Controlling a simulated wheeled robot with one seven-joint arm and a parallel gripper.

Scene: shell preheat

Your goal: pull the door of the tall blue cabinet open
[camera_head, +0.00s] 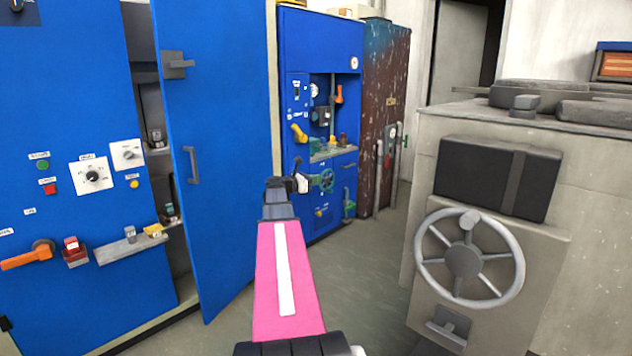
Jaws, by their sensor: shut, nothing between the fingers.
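The tall blue cabinet (70,110) fills the left side of the head view. Its blue door (225,130) stands part way open, its left edge swung out towards me. Through the gap on its left I see dark shelves inside. A grey upright handle (192,165) sits on the door's face near the free edge, with a grey latch (178,64) above it. My gripper (300,180) is shut and empty, to the right of the door and apart from the handle. My pink arm hides part of the floor and the area behind it.
A grey machine with a spoked handwheel (463,258) stands close on the right. Another blue cabinet (320,40) with valves and a rusty brown cabinet (385,110) stand behind. Free grey floor (365,270) lies between them and the machine.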

